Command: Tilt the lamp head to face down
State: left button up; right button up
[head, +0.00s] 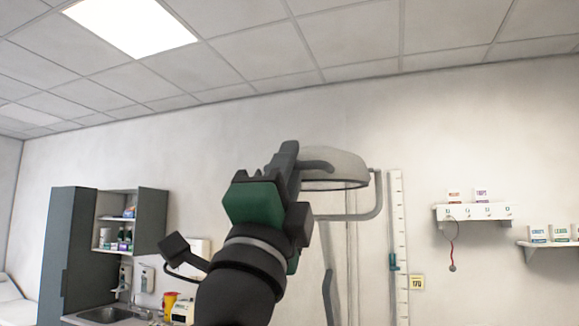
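The lamp head (345,168) is a pale grey dome with a dark rim, high up near the middle of the head view. Its rim side points roughly downward. A grey curved tube (378,195) joins it at the right side. My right gripper (290,158), on a black and green wrist, reaches up from below to the dome's left side. Its fingers overlap the dome's left edge and a dark grey bar there. Whether they touch or close on it cannot be told. The gripper hides the dome's left end. My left gripper is not in view.
A height chart (398,240) stands on the wall right of the lamp. Shelves with boxes (478,212) hang at the right. A dark cabinet (75,245) and a sink (108,314) are at the left. The wall above the lamp is clear.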

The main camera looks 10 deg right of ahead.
jog(key=b+v, duration=0.8)
jog(key=v, duration=0.9)
jog(key=shift+w, duration=0.1)
